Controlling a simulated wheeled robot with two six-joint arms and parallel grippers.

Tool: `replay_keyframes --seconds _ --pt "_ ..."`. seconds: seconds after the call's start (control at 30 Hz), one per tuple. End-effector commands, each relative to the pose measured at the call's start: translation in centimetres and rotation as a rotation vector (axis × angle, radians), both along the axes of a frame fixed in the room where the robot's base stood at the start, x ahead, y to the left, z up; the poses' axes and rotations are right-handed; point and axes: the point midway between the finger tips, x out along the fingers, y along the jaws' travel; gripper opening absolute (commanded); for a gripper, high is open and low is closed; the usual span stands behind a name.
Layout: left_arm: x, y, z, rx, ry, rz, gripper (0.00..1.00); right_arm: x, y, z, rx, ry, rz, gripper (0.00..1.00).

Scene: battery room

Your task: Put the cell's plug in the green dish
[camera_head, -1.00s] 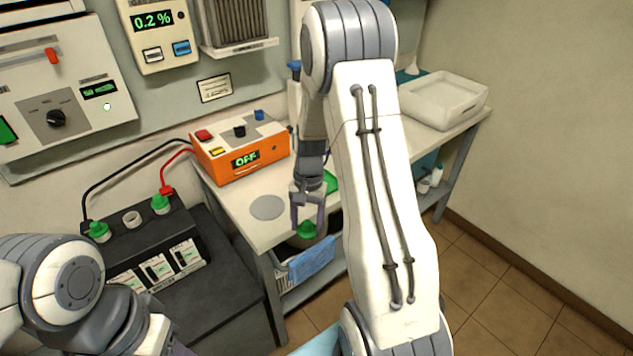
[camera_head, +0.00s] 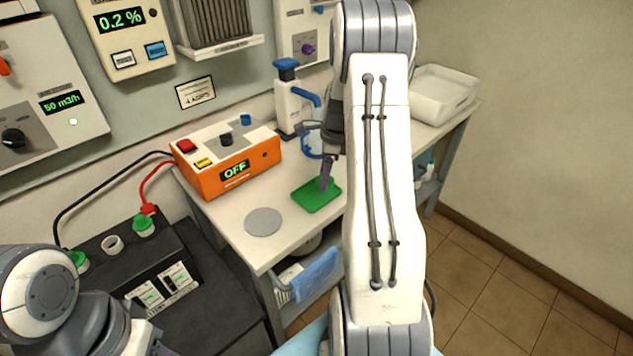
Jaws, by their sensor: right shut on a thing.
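The green dish (camera_head: 308,197) lies flat on the bench, partly behind my right arm. My right gripper (camera_head: 325,184) is over the dish, fingers pointing down, shut on the cell's green plug. The plug cannot be made out against the green of the dish, and the fingers cover part of it. The black battery (camera_head: 110,282) stands at lower left. One cell shows a bare pale ring opening (camera_head: 112,245) between two green plugs still seated, one on the right (camera_head: 143,225) and one on the left (camera_head: 78,260). My left gripper is mostly cut off at the bottom edge.
An orange box reading OFF (camera_head: 225,160) stands on the bench, with red and black leads to the battery. A grey disc (camera_head: 263,222) lies in front. A blue-topped pump bottle (camera_head: 292,105) and a white tray (camera_head: 443,94) stand behind.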

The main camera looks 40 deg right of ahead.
Motion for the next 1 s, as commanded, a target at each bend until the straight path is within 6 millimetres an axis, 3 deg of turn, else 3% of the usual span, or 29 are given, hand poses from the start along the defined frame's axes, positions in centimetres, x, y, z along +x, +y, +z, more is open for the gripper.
replay_keyframes --seconds 0.1,0.23,0.6,0.97,1.0 --pt "0.0 0.0 0.7 0.000 0.000 0.000 0.50 2.1 0.1 -1.2 0.001 0.001 0.002 0.13" --pt "0.0 0.0 0.9 0.000 0.000 0.000 0.50 3.1 0.1 -1.9 0.000 0.000 0.000 0.13" --pt "0.0 0.0 1.8 0.000 0.000 0.000 0.50 3.2 0.0 -5.9 0.001 0.001 -0.003 0.13" --pt "0.0 0.0 1.6 0.000 0.000 0.000 0.50 3.2 -0.1 -6.4 0.000 -0.001 -0.002 0.13" --pt "0.0 0.0 1.6 0.000 0.000 0.000 0.50 3.2 -0.1 -6.4 0.000 -0.001 -0.002 0.73"
